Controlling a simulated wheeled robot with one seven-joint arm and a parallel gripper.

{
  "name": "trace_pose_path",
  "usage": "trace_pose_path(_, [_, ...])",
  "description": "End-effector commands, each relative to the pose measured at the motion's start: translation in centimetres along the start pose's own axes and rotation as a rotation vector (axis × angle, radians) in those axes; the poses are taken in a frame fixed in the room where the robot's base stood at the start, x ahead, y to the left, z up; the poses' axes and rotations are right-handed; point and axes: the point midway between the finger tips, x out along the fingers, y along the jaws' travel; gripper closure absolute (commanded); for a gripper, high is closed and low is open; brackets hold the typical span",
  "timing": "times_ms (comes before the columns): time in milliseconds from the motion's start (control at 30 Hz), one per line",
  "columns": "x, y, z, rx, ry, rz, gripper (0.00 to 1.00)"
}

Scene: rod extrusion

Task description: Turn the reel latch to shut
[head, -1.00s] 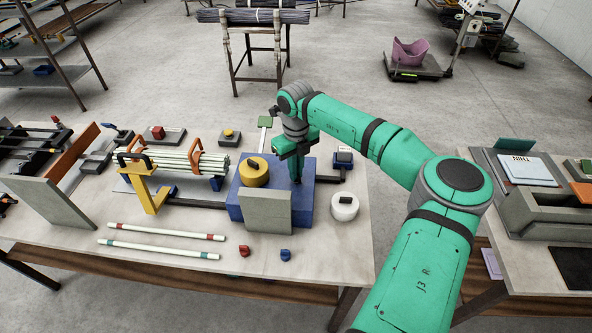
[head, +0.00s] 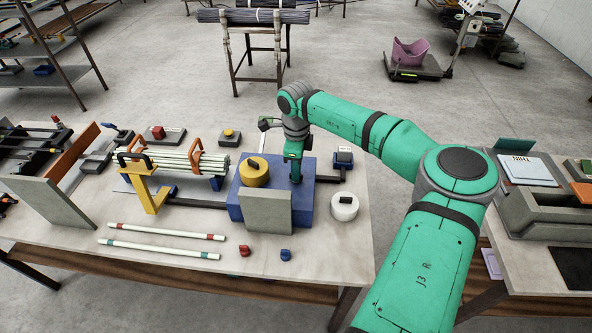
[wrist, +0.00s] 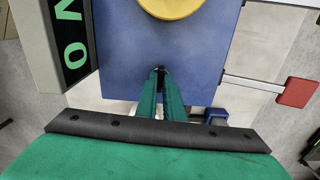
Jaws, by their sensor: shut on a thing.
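A blue block (head: 233,205) stands on the bench with a yellow round reel part (head: 254,175) on top, which has a dark bar across it. My gripper (head: 295,179) points down onto the right part of the block's top. In the wrist view its two green fingers (wrist: 160,74) are close together, shut on a small dark piece that looks like the reel latch. The fingers hide most of that piece, so its exact angle cannot be told. The yellow part (wrist: 172,5) lies apart from the fingertips.
A grey upright panel (head: 266,213) stands at the block's front; its other face shows green letters in the wrist view. A white cylinder (head: 344,207) stands to the right. Bundled rods (head: 178,161) lie left. A red square plate (wrist: 297,92) sits beyond the block.

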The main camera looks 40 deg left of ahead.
Motion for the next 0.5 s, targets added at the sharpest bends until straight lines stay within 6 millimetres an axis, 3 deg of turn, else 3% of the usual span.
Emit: trace_pose_path(500, [-0.1,-0.11,-0.06,-0.07,0.001,-0.003,1.0])
